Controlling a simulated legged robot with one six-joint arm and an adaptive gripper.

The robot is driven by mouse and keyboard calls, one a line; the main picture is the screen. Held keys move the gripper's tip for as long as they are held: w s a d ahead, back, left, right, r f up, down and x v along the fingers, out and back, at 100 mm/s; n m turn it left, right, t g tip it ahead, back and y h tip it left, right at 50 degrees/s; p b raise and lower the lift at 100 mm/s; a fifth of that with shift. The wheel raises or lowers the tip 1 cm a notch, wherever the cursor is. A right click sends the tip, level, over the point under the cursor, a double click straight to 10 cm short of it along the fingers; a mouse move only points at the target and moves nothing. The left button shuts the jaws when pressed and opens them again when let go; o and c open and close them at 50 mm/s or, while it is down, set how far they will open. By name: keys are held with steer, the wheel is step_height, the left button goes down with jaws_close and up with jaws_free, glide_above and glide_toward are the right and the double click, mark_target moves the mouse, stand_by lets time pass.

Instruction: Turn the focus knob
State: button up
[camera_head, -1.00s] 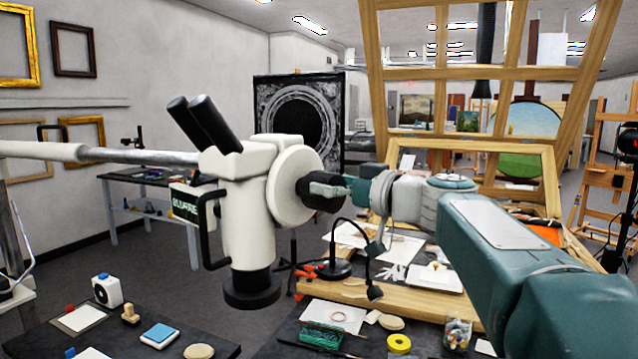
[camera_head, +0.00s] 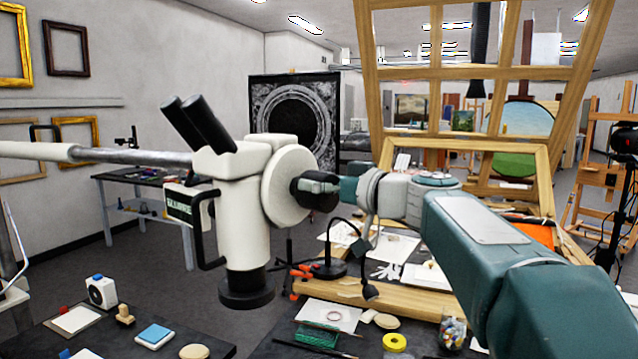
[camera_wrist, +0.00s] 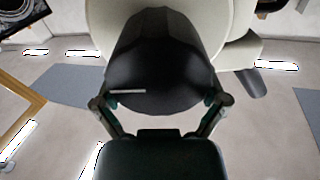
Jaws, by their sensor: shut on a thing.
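The white microscope (camera_head: 243,215) hangs on a horizontal boom, with two black eyepieces (camera_head: 197,125) at its upper left. Its black focus knob (camera_head: 303,190) sticks out to the right from a round white housing (camera_head: 287,178). My gripper (camera_head: 318,188) reaches in from the right and is shut on the knob. In the wrist view, the knob (camera_wrist: 155,65) fills the space between my two fingers (camera_wrist: 160,103), one on each side. A short light mark shows on the knob's face. The knob's far side is hidden.
A grey boom (camera_head: 125,153) runs left from the microscope, and a black handle (camera_head: 207,230) hangs at its side. Below are a dark worktable (camera_head: 275,348), a black lamp (camera_head: 330,265) and a wooden frame (camera_head: 400,308). A wooden lattice (camera_head: 470,73) stands behind my arm.

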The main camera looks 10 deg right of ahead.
steer(key=m, duration=0.3)
steer(key=shift+w+d+f+m, duration=0.15)
steer(key=shift+w+d+m, duration=0.1)
steer(key=shift+m, duration=0.15)
steer(key=m, duration=0.3)
steer(key=shift+w+d+f+m, duration=0.1)
steer(key=shift+d+m, duration=0.05)
steer(key=shift+m, duration=0.25)
steer(key=m, duration=0.5)
steer(key=shift+w+d+f+m, duration=0.15)
steer(key=shift+d+f+m, duration=0.05)
steer(key=shift+f+m, duration=0.2)
steer(key=shift+f, duration=0.1)
steer(key=o, duration=0.8)
steer(key=shift+c, duration=0.2)
steer(key=v, duration=1.2)
